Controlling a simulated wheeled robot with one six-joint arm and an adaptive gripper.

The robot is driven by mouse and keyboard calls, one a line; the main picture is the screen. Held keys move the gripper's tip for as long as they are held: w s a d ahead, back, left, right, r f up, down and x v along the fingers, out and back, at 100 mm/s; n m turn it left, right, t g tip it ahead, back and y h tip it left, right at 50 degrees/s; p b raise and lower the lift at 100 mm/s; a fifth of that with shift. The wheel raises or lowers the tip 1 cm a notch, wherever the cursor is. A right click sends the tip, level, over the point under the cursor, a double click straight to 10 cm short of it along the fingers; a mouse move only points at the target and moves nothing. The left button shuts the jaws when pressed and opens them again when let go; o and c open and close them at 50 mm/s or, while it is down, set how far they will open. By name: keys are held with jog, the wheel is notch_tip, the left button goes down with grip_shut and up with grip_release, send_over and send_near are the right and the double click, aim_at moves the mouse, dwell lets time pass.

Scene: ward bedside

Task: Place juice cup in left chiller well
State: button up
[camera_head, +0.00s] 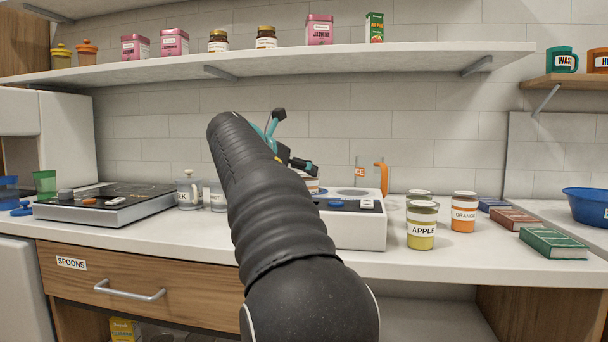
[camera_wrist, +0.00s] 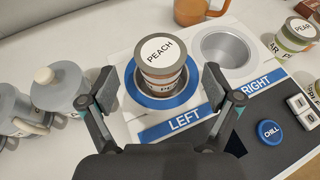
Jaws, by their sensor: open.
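The juice cup (camera_wrist: 160,56), with a white lid marked PEACH, stands in the left well of the chiller (camera_wrist: 118,62), inside its blue ring (camera_wrist: 190,87) behind the LEFT label. Its lower part is hidden in the well. My gripper (camera_wrist: 160,86) is open, with one finger on each side of the cup and visible gaps between. The right well (camera_wrist: 226,48) is empty.
Apple (camera_head: 421,226) and orange (camera_head: 463,212) jars stand right of the chiller. Lidded grey jugs (camera_wrist: 62,88) stand close on the left. Books (camera_head: 553,243) lie at the right. A shelf (camera_head: 290,65) hangs above.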

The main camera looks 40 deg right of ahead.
jog(key=v, duration=0.7)
dwell(1.1)
